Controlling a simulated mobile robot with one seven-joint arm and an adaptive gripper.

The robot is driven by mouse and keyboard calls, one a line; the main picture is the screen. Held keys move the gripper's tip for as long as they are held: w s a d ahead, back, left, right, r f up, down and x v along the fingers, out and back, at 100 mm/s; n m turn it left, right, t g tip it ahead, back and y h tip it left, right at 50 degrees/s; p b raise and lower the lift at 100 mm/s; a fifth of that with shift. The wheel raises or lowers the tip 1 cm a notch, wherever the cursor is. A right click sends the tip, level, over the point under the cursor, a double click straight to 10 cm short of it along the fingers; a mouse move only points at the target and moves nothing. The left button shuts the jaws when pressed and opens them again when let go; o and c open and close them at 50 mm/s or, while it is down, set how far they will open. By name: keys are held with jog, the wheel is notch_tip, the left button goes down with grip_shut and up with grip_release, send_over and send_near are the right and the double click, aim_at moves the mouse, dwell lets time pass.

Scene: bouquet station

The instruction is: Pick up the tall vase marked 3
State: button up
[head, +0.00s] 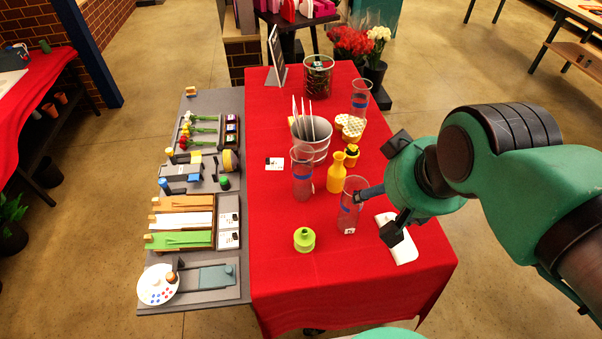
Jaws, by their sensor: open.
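A tall clear glass vase (347,217) with a blue band stands upright on the red-covered table. It carries a small white tag near its base; the mark is too small to read surely. Two similar glass vases with blue bands stand farther off, one left of it (302,187) and one near the far right edge (361,99); I see no readable mark on them. My gripper (377,214) is open, just right of the nearest vase. Its upper finger overlaps that vase's right side in the picture; I cannot tell whether they touch. The lower finger is above a white cloth.
A yellow bottle (336,174) and a metal bucket (312,146) stand behind the nearest vase. A lime-green pot (304,239) sits to its front left. The white cloth (404,250) lies at the right. The red table's (340,290) front part is clear.

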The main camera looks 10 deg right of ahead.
jog(key=shift+o, duration=0.4)
jog(key=shift+w, duration=0.1)
jog(key=n+g, duration=0.5)
send_over(302, 172)
jog(key=w, duration=0.3)
jog(key=f, duration=1.6)
jog(key=shift+d+f+p, duration=0.25)
jog(key=shift+d+p, duration=0.05)
jog(key=shift+p, duration=0.1)
jog(key=shift+w+f+g, duration=0.1)
jog(key=shift+f+g, duration=0.2)
jog(key=shift+f, duration=0.3)
jog(key=shift+f+b, duration=0.55)
jog(key=shift+f, duration=3.25)
